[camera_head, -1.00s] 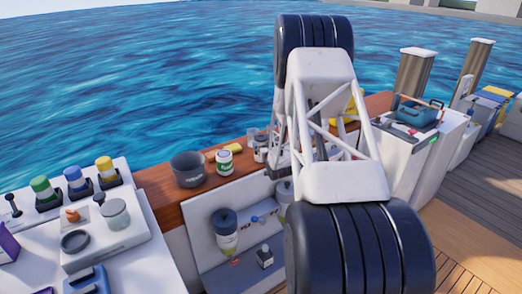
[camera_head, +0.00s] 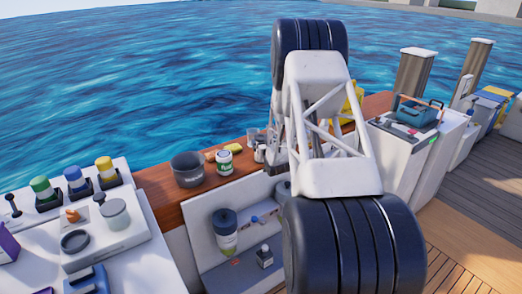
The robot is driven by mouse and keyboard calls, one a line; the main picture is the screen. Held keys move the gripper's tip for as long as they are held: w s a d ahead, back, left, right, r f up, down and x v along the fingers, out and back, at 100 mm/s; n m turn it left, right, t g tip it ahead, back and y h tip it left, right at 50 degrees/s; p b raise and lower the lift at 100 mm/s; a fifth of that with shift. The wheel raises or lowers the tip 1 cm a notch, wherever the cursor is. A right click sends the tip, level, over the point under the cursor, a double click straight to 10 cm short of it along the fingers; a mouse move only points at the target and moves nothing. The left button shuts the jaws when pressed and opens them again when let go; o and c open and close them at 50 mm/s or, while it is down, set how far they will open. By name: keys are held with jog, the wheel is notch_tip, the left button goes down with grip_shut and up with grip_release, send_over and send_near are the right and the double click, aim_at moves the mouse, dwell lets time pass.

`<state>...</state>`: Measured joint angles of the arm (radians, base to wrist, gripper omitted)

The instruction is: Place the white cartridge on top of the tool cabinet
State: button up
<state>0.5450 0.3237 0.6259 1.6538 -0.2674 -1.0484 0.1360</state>
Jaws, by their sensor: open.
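My gripper (camera_head: 275,156) shows only as grey metal parts at the left edge of my arm's white frame, over the wooden ledge. It is open, and most of it is hidden behind my arm. I cannot make out anything between its fingers. No white cartridge can be singled out for certain. A pale bottle-shaped container with a dark cap (camera_head: 225,233) stands in the recess below the ledge, and a similar one (camera_head: 283,188) is partly hidden by my arm. The white cabinet (camera_head: 399,169) at the right, likely the tool cabinet, has a teal toolbox (camera_head: 416,112) on its top.
The wooden ledge (camera_head: 158,192) holds a dark pot (camera_head: 187,169), a white-and-green can (camera_head: 224,162) and small jars. A small dark bottle (camera_head: 264,257) stands in the recess. A white counter with coloured-cap containers (camera_head: 106,171) is at the left. Open water lies behind.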

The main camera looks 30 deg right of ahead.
aim_at(261, 136)
jog(key=shift+w, duration=0.1)
jog(key=shift+x, duration=2.5)
jog(key=shift+f, duration=0.1)
jog(key=c, duration=1.4)
